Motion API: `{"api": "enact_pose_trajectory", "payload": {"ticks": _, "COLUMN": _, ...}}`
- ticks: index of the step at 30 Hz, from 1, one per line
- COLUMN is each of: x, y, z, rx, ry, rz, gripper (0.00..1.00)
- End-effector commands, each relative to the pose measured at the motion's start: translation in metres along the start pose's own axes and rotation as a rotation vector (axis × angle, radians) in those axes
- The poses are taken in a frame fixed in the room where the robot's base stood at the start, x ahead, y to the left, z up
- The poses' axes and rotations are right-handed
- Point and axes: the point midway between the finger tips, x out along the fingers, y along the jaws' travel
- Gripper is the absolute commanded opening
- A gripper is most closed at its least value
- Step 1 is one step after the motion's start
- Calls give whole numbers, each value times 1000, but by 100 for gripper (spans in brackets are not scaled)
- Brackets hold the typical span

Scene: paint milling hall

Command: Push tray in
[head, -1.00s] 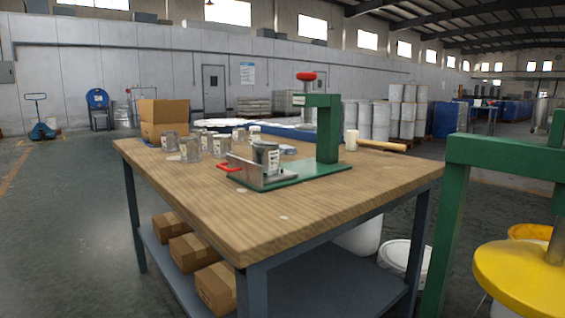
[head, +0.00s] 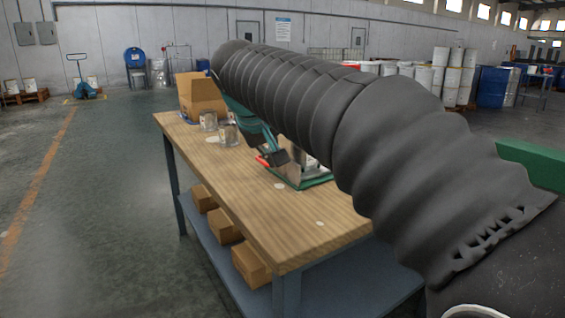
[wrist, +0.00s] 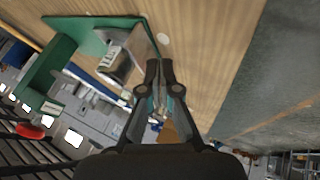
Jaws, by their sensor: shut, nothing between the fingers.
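The tray is a metal plate with an upright front (head: 292,169) and a red handle (head: 262,160), on the green base (head: 316,182) of a small press on the wooden table. A metal can with a pale label (wrist: 118,62) stands at the tray behind its front plate (wrist: 143,42). My gripper (wrist: 159,68) is shut and empty, its fingertips close to the front plate. In the head view my gripper (head: 277,157) is beside the handle. I cannot tell whether it touches. The handle is not visible in the wrist view. My arm hides the press upright in the head view.
Several metal cans (head: 228,134) and a cardboard box (head: 202,93) stand on the far left of the table (head: 225,165). The press's green upright (wrist: 48,75) and red knob (wrist: 30,131) show in the wrist view. The floor left of the table is clear.

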Motion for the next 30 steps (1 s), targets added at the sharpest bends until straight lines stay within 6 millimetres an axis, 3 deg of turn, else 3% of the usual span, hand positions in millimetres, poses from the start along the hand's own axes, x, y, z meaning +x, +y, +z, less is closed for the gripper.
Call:
{"api": "enact_pose_trajectory", "payload": {"ticks": 3, "x": -5, "y": -14, "z": -24, "rx": -22, "ry": 12, "rz": 16, "gripper": 0}}
{"api": "enact_pose_trajectory", "payload": {"ticks": 10, "x": 2, "y": -20, "z": -34, "rx": -29, "ry": 16, "rz": 27, "gripper": 0}}
{"api": "enact_pose_trajectory", "payload": {"ticks": 26, "x": 94, "y": -17, "z": -35, "rx": -28, "ry": 15, "rz": 26, "gripper": 0}}
{"api": "enact_pose_trajectory", "payload": {"ticks": 30, "x": 102, "y": 2, "z": -36, "rx": -25, "ry": 17, "rz": 27, "gripper": 0}}
